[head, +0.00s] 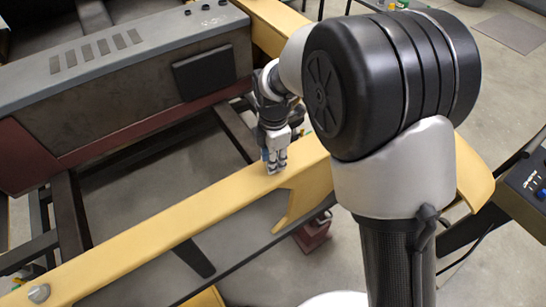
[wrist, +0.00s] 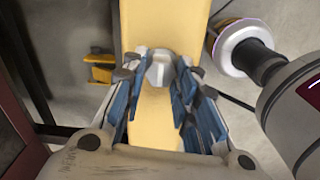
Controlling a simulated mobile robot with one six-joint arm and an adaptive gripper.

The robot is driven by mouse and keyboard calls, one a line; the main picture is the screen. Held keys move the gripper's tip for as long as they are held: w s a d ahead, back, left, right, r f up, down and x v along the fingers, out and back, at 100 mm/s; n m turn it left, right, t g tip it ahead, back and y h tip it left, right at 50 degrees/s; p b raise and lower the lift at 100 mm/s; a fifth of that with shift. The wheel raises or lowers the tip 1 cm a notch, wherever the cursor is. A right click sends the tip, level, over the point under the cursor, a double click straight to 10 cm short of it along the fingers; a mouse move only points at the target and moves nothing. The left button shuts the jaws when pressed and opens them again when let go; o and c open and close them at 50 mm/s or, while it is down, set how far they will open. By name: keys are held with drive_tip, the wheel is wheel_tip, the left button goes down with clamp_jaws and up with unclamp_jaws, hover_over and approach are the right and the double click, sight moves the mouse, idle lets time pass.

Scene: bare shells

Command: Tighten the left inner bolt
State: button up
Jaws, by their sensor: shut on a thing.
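My gripper (head: 276,163) points down onto the yellow beam (head: 180,223) in the head view. In the wrist view its blue-padded fingers (wrist: 160,78) close around a pale grey bolt head (wrist: 159,66) on the yellow beam (wrist: 160,25). The fingertips sit on both sides of the bolt head. In the head view this bolt is hidden by the fingers. Another grey bolt (head: 39,293) stands on the same beam at the lower left, well away from my gripper.
A long grey machine housing (head: 120,85) with vents and a dark panel lies behind the beam. Dark frame bars (head: 70,215) run below it. Grey floor (head: 490,100) is open at the upper right.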

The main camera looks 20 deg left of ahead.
drive_tip(key=shift+c, duration=0.8)
